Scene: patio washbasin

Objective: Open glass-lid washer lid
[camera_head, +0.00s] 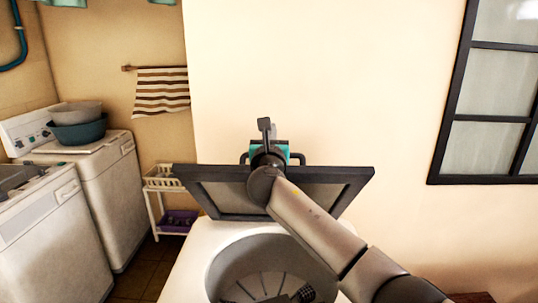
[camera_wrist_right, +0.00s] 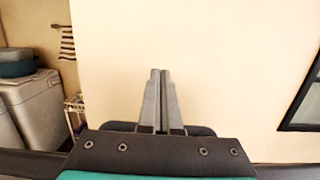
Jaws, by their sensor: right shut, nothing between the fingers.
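The washer (camera_head: 199,252) stands in the lower middle of the head view, with its round drum (camera_head: 262,262) exposed. Its dark-framed glass lid (camera_head: 225,196) is raised and tilted up at the back of the opening. My right arm crosses in front of the lid and hides part of it. My right gripper (camera_head: 264,124) is shut and empty, above the lid's upper edge. Its two fingers are together in the right wrist view (camera_wrist_right: 161,72), pointing toward the wall. Whether my arm touches the lid is hard to tell. My left gripper is not in view.
A plain wall (camera_head: 330,80) is behind the washer, with a dark-framed window (camera_head: 490,100) at right. Other white machines (camera_head: 110,190) stand at left, one with basins (camera_head: 78,128) on top. A small shelf rack (camera_head: 160,183) stands between. A striped towel (camera_head: 162,92) hangs behind.

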